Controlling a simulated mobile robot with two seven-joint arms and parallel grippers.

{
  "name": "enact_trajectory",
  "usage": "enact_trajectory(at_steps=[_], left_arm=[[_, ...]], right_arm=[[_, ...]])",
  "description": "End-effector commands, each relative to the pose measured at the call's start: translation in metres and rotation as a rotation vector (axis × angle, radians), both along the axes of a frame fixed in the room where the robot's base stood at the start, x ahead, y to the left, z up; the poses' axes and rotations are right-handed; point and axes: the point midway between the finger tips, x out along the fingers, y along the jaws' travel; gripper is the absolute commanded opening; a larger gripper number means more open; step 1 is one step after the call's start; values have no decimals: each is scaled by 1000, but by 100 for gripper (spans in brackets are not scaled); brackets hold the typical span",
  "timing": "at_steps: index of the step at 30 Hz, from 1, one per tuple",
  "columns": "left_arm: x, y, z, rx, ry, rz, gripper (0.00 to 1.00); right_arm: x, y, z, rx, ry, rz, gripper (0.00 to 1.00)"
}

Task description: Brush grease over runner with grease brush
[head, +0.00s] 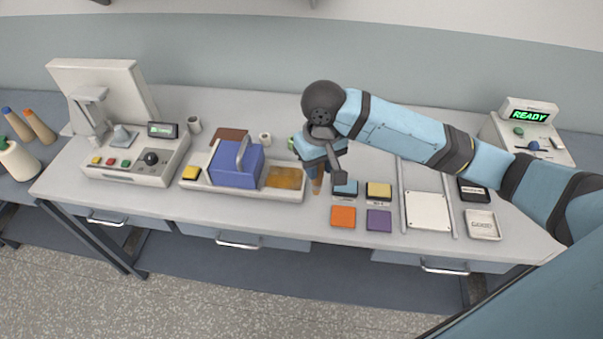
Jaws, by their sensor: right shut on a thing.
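My right gripper (319,165) comes in from the right and points down over the middle of the table. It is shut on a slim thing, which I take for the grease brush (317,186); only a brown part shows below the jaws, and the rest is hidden. To its right, two thin pale rails run front to back, a left rail (402,200) and a right rail (446,200), with a white plate (427,211) between them. I cannot tell which part is the runner. My left gripper is not in view.
Left of the gripper is a cream tray (243,193) with a blue handled block (238,167) and an amber patch (285,178). A control box (131,161) stands left, a READY device (527,127) right.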

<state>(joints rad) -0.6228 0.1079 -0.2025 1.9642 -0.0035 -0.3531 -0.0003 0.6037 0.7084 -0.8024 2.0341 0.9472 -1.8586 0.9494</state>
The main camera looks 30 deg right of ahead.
Motion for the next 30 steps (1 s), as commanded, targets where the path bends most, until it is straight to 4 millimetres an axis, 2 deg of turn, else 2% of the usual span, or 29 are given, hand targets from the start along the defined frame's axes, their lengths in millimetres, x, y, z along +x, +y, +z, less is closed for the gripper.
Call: enact_trajectory(at_steps=[7, 10, 14, 18, 21, 25, 30], left_arm=[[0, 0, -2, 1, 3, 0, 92], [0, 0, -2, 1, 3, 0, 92], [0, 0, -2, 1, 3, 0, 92], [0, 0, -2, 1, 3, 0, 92], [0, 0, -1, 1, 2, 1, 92], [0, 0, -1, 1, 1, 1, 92], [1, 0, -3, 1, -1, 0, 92]], right_arm=[[1, 0, 0, 0, 0, 0, 6], [11, 1, -7, 4, 4, -1, 6], [43, 3, -29, 11, 12, -5, 6], [87, 2, -59, 14, 15, -6, 6], [113, 0, -77, 12, 10, -4, 6], [135, -5, -94, 5, 3, -3, 6], [145, -8, -104, 0, -2, 0, 6]])
